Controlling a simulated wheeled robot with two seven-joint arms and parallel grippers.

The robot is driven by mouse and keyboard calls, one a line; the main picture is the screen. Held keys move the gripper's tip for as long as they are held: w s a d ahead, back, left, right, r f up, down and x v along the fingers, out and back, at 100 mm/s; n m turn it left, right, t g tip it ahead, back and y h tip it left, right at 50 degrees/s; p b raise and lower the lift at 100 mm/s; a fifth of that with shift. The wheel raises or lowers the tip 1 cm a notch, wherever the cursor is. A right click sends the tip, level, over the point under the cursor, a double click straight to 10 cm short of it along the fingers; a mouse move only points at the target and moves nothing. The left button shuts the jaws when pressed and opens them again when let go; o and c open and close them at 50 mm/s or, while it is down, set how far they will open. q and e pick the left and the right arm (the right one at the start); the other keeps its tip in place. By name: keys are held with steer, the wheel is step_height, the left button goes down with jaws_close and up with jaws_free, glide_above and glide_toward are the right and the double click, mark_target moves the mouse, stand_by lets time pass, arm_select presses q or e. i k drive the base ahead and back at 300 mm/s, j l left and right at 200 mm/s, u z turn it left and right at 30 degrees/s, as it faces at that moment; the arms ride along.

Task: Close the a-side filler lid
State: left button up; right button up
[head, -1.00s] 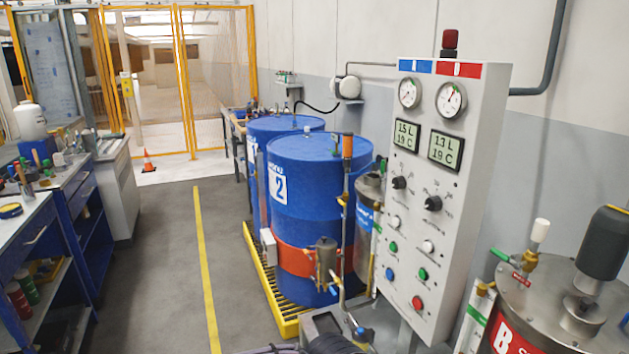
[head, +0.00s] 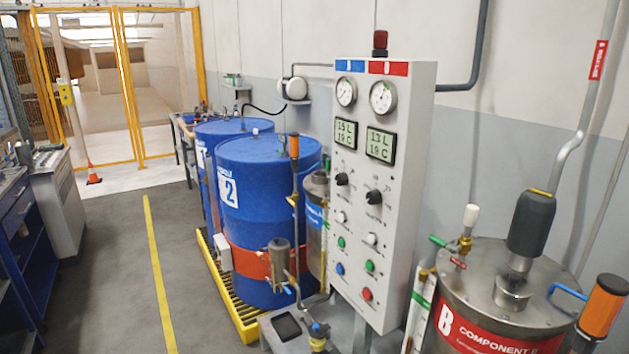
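A steel tank with a blue label (head: 314,213) stands behind the left edge of the control panel, in the middle of the head view. It looks like the A-side tank, but the panel and a pipe with an orange-topped handle hide much of it. I cannot make out its filler lid or whether it is open. Neither of my grippers is in view.
The white control panel (head: 375,200) with gauges stands in front. A steel tank with a red B label (head: 455,290) is at the right. Blue drums (head: 262,200) stand on a yellow grated pallet (head: 215,265). Grey floor (head: 115,270) is clear at the left.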

mark_target(325, 155)
steer(key=i+j+z, duration=0.2)
steer(key=i+j, duration=1.85)
steer(key=i, duration=0.05)
